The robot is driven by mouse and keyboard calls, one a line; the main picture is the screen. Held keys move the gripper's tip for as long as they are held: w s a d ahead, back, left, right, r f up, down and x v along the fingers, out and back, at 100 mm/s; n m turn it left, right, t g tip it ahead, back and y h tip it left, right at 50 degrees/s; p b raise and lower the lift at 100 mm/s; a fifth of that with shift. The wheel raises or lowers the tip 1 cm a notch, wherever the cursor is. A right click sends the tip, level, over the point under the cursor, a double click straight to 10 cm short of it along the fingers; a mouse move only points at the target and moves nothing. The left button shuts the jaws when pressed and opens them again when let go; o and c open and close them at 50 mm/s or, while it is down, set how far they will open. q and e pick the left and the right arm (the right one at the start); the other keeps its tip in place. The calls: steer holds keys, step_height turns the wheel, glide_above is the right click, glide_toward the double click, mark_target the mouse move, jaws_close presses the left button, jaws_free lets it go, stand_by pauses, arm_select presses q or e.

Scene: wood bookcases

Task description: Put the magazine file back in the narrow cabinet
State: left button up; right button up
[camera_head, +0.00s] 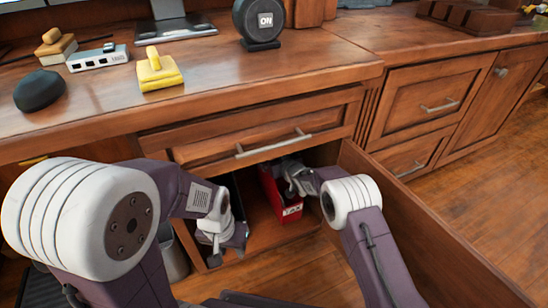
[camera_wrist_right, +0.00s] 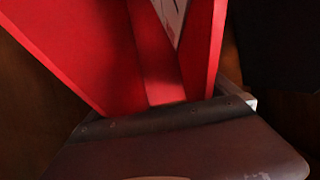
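The red magazine file (camera_head: 290,212), with a white label on its front, stands inside the open narrow cabinet (camera_head: 262,240) in the head view. Its red walls (camera_wrist_right: 110,60) fill much of the right wrist view, with something pale between them. My right gripper (camera_head: 293,178) is at the upper part of the file, very close to it; its fingertips are hidden, so I cannot tell whether it grips. My left gripper (camera_head: 228,240) is low at the cabinet's left side, pointing down; its finger opening is not clear. The cabinet door (camera_head: 430,225) stands open to the right.
A drawer (camera_head: 260,137) with a bar handle is above the opening. The desktop (camera_head: 210,85) holds a yellow stamp-like block (camera_head: 158,75), a black round object (camera_head: 40,91) and a black device (camera_head: 259,22). A grey bin (camera_head: 173,255) stands left of the cabinet. Floor at right is clear.

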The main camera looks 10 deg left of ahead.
steer(key=p+v, duration=0.7)
steer(key=v, duration=0.5)
